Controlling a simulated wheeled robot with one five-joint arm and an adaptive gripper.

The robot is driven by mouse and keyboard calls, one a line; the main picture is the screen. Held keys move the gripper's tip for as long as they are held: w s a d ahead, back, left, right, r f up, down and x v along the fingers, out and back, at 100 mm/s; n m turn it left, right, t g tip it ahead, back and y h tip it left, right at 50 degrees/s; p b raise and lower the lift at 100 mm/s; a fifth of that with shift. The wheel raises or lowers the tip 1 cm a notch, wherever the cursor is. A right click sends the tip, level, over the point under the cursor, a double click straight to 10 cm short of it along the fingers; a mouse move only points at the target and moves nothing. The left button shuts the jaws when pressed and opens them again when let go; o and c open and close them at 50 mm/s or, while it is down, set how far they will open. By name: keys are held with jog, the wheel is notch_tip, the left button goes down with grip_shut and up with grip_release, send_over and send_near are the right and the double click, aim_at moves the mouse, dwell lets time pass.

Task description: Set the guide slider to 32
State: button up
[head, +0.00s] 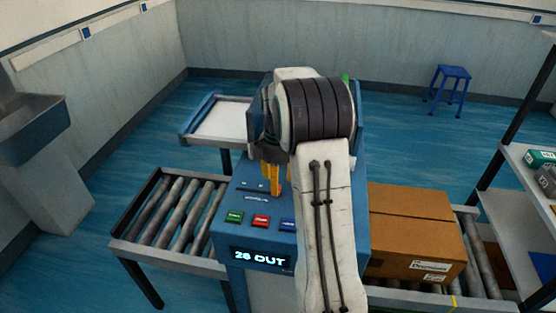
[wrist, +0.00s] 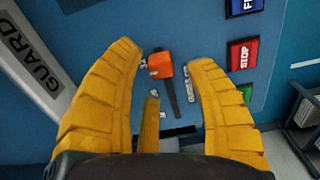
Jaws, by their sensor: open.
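The guide slider's orange knob (wrist: 161,65) sits near the upper end of a dark slot (wrist: 171,98) in the blue panel, in the wrist view. My gripper (wrist: 164,56) is open, with one yellow finger on each side of the knob and visible gaps between. A third, shorter yellow finger shows below the knob, left of the slot. In the head view my gripper (head: 272,178) hangs over the panel and my arm hides the slider. The lit display (head: 261,257) on the machine's front reads "28 OUT".
Green (head: 234,217), red STOP (head: 261,221) and blue (head: 287,225) buttons lie near the panel's front edge. A roller conveyor (head: 170,215) is on the left. A cardboard box (head: 415,230) rests on rollers at the right. A GUARD-labelled bar (wrist: 32,60) lies left of my fingers.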

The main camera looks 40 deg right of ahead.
notch_tip(320, 180, up, 9)
jog(key=shift+f, duration=0.2)
dwell(0.8)
jog(key=m, duration=1.1)
send_over(280, 202)
notch_tip(280, 202, down, 6)
jog(key=shift+f, duration=0.1)
jog(key=shift+m, duration=0.7)
jog(key=s+a, duration=0.1)
jog(key=s, duration=0.2)
jog(key=s+a, duration=0.1)
jog(key=shift+s+a+f, duration=0.1)
jog(key=shift+s+a, duration=0.05)
jog(key=shift+a, duration=0.15)
jog(key=s+a+r+n+t, duration=0.1)
jog(key=s+a+r+t, duration=0.1)
jog(key=s+a, duration=0.5)
jog(key=s+a+r+n+t, duration=0.2)
jog(key=s+a+r, duration=0.3)
jog(key=s+a, duration=0.2)
jog(key=shift+s, duration=0.5)
